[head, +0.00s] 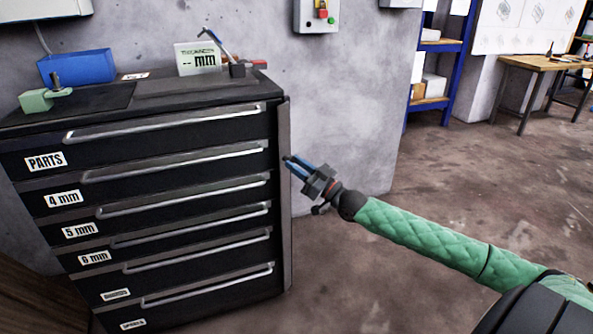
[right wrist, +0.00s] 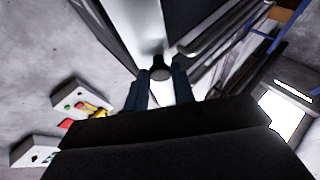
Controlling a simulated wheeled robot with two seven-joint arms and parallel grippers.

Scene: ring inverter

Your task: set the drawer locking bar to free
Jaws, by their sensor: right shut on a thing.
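The drawer locking bar (head: 284,210) is a tall grey upright strip along the right front edge of the black drawer cabinet (head: 195,168). In the right wrist view the bar (right wrist: 138,28) shows as a pale strip. My right gripper (head: 288,161) is at the upper part of the bar, coming in from the right. Its blue fingers are shut on a small black knob (right wrist: 160,70), seen between the fingertips in the right wrist view. How the knob joins the bar is hard to see. My left gripper is not in view.
The drawers look closed, with long handles (head: 185,206) across their fronts. On the cabinet top are a blue box (head: 75,67), a green device (head: 45,98) and a thickness display (head: 198,59). Open floor (head: 365,270) lies right of the cabinet.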

